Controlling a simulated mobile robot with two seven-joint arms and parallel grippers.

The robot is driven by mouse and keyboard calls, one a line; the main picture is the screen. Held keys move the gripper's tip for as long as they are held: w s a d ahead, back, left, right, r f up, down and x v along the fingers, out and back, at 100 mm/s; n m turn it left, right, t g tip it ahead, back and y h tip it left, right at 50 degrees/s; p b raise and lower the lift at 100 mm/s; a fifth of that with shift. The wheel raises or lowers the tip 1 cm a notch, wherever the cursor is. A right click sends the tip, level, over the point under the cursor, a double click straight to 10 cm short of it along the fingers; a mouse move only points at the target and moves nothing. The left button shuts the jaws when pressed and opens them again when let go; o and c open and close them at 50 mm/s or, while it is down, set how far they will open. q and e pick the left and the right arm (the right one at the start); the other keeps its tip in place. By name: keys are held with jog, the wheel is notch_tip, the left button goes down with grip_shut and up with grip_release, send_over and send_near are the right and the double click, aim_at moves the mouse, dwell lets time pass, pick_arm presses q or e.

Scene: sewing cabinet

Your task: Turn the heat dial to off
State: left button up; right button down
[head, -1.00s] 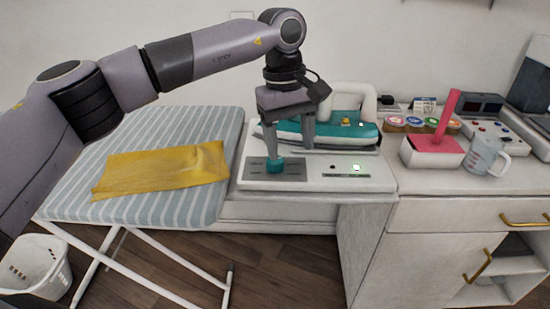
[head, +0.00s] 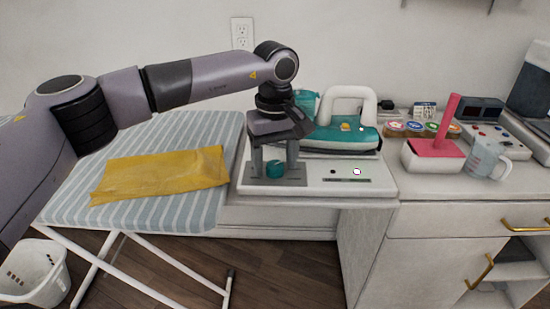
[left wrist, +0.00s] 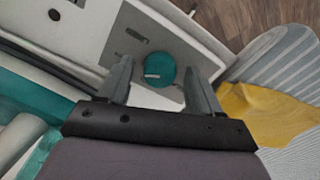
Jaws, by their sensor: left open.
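The heat dial (head: 275,170) is a round teal knob on a dark grey panel at the left of the white iron base (head: 318,178). In the left wrist view the dial (left wrist: 160,68) shows a short pale mark on its top. My left gripper (head: 274,166) points down over the panel, open, with one finger on each side of the dial. The left wrist view also shows the dial between the spread fingers (left wrist: 159,74); I cannot tell whether they touch it. My right gripper is not in view.
A teal and white iron (head: 345,138) rests on the base, close to the right of my gripper. A striped ironing board (head: 200,124) with a yellow cloth (head: 165,174) lies left. A white box with a pink handle (head: 432,155) and a clear jug (head: 484,158) stand right.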

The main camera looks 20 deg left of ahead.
pick_arm(q)
jog(key=c, duration=1)
jog(key=shift+c, duration=0.2)
